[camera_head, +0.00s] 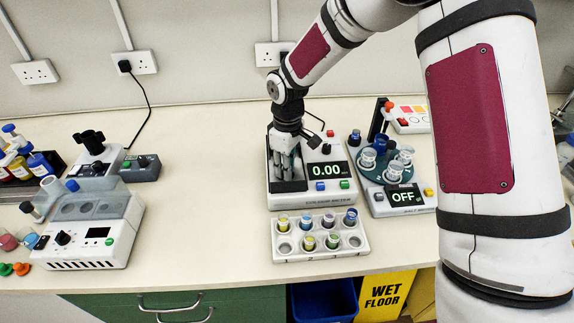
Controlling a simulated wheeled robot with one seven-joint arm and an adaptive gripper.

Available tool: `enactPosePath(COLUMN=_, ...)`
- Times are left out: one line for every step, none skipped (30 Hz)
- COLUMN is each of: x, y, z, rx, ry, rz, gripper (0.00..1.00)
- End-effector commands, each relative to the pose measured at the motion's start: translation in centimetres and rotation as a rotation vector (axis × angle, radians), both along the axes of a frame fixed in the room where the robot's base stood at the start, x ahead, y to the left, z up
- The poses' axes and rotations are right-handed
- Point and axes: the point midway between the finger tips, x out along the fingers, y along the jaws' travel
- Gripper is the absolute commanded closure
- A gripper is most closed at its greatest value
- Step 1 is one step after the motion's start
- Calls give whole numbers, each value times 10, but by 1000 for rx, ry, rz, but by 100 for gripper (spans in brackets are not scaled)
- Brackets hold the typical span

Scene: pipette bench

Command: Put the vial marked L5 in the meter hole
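The meter (333,194) is a white box with a lit display reading 0.00 and coloured buttons. Its dark recessed part is on the left side, and I cannot make out the hole there. My gripper (287,172) points down at this dark part, with its fingertips low over or in it. I cannot tell whether the fingers hold a vial. A white rack (320,252) in front of the meter holds several small vials with yellow, green and blue contents or tops, such as a yellow one (283,223). Some places look empty. The marks are too small to read, so I cannot tell which vial is L5.
Right of the meter stands a device with a display reading OFF (403,197) and several clear tubes. A white instrument (95,235) and bottles (38,163) stand at the left. The bench between instrument and rack is clear. My arm hides the right side.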

Motion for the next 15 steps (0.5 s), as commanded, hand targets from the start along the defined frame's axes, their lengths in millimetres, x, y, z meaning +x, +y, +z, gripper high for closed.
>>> enactPosePath(x=0, y=0, z=0, rx=0, ry=0, rz=0, gripper=72)
enactPosePath(x=0, y=0, z=0, rx=0, ry=0, rz=0, gripper=65)
enactPosePath(x=0, y=0, z=0, rx=0, ry=0, rz=0, gripper=60)
enactPosePath(x=0, y=0, z=0, rx=0, ry=0, rz=0, gripper=60)
enactPosePath(x=0, y=0, z=0, rx=0, ry=0, rz=0, gripper=60)
enactPosePath(x=0, y=0, z=0, rx=0, ry=0, rz=0, gripper=60)
enactPosePath(x=0, y=0, z=0, rx=0, ry=0, rz=0, gripper=60)
enactPosePath(x=0, y=0, z=0, rx=0, ry=0, rz=0, gripper=60)
enactPosePath(x=0, y=0, z=0, rx=0, ry=0, rz=0, gripper=60)
enactPosePath(x=0, y=0, z=0, rx=0, ry=0, rz=0, gripper=60)
enactPosePath(x=0, y=0, z=0, rx=0, ry=0, rz=0, gripper=60)
enactPosePath(x=0, y=0, z=1, rx=1, ry=-1, rz=0, gripper=60)
enactPosePath(x=0, y=0, z=3, rx=1, ry=-1, rz=0, gripper=60)
enactPosePath(x=0, y=0, z=4, rx=1, ry=-1, rz=0, gripper=60)
enactPosePath(x=-1, y=0, z=8, rx=1, ry=-2, rz=0, gripper=60)
